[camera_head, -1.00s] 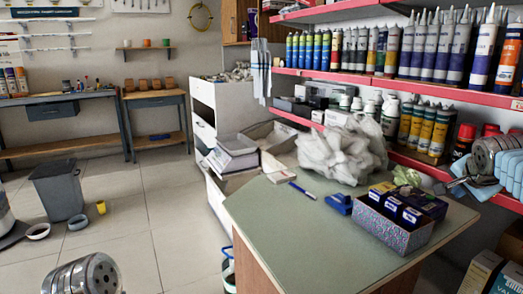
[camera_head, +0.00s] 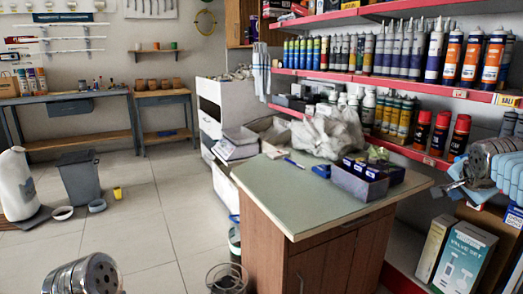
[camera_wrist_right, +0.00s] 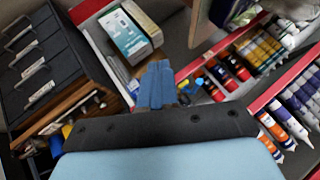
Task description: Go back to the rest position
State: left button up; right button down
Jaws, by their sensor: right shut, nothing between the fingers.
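My right gripper (camera_head: 452,187) is at the right edge of the head view, in front of the red shelving and to the right of the counter. In the right wrist view its blue fingers (camera_wrist_right: 155,86) are together with nothing between them. It hangs in the air, apart from the counter and the shelf goods. My left arm shows only as a metal link at the bottom left of the head view; its gripper is out of frame.
A green-topped counter (camera_head: 290,205) stands ahead, bearing a box of blue packs (camera_head: 361,185) and a crumpled white bag (camera_head: 326,132). Red shelves (camera_head: 420,86) line the right side. Valve boxes (camera_head: 465,257) stand low right. A wire bin (camera_head: 227,279) is near the counter.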

jog(key=w+a+f+n+g+y, duration=0.1)
jog(key=a+f+n+y, duration=0.1)
jog(key=a+f, duration=0.65)
jog(key=w+a+f+n+g+y, duration=0.1)
jog(key=a+f+n+y, duration=0.2)
jog(key=f, duration=1)
jog(key=w+a+f+n+g, duration=0.1)
jog(key=a+f+n, duration=0.1)
jog(key=a+f, duration=0.75)
jog(key=s+a+f+n+g+y, duration=0.1)
jog(key=s+a+f, duration=0.35)
jog(key=f, duration=0.25)
jog(key=s+a+f+n+g+y, duration=0.1)
jog(key=s+a+f+n, duration=0.1)
jog(key=s+a+f, duration=0.45)
jog(key=s+a+f+n+g, duration=0.1)
jog(key=s+a+f, duration=0.1)
jog(key=s+f, duration=0.3)
jog(key=s+a+f+n+g+y, duration=0.1)
jog(key=s+f, duration=0.3)
jog(key=s, duration=0.7)
jog(key=shift+a+f, duration=0.35)
jog(key=shift+a, duration=0.45)
